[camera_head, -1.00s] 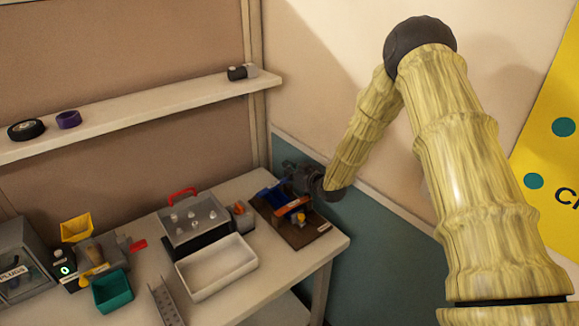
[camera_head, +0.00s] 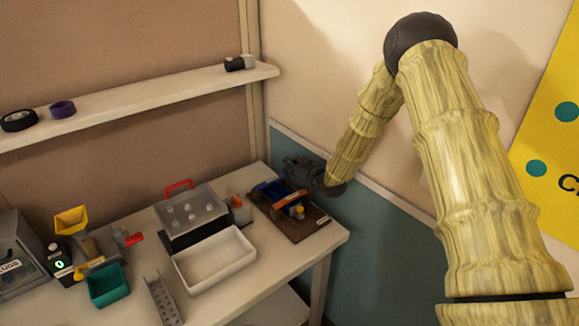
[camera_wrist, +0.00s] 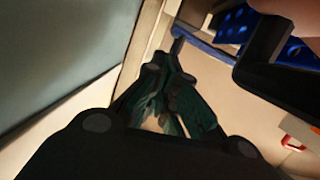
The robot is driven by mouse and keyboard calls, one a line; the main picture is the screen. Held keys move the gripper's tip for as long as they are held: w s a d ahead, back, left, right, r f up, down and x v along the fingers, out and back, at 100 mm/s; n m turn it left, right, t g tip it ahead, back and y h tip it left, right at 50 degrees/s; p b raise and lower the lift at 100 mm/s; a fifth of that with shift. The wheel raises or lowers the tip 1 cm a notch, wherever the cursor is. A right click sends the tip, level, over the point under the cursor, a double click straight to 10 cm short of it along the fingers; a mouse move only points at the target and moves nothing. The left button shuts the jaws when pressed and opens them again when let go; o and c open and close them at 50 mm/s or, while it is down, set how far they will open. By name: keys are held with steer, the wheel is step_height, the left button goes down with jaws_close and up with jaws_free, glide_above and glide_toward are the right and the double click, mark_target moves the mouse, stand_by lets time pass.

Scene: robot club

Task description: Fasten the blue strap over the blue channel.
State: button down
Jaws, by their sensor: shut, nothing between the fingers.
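In the head view, the brown board (camera_head: 302,231) lies at the table's right end and bears the blue channel (camera_head: 268,187). In the wrist view, a blue bar (camera_wrist: 208,49) runs from near my fingertips to the right, beside a dark blue surface with holes (camera_wrist: 236,24). I cannot tell from these views whether the strap is fastened. My gripper (camera_wrist: 168,62) is shut and empty, its tips close to the bar's end. In the head view it is at the board's back edge, with its fingertips hard to see.
A white tray (camera_head: 215,284), a grey box with a red handle (camera_head: 178,187) and a small orange object (camera_head: 240,212) stand left of the board. Wall lies close behind and right. A shelf (camera_head: 150,111) runs above.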

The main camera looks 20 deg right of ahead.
steer(key=shift+s+d+r+b, duration=0.35)
steer(key=shift+s+d+r, duration=0.2)
steer(key=shift+s+r, duration=0.75)
steer(key=shift+s+d+r+b, duration=0.35)
steer(key=shift+s+d+r, duration=0.35)
steer(key=shift+s, duration=1.05)
steer(key=shift+s+d+r+b, duration=0.4)
steer(key=shift+s+r, duration=0.75)
steer(key=shift+s, duration=0.4)
steer(key=shift+d, duration=0.1)
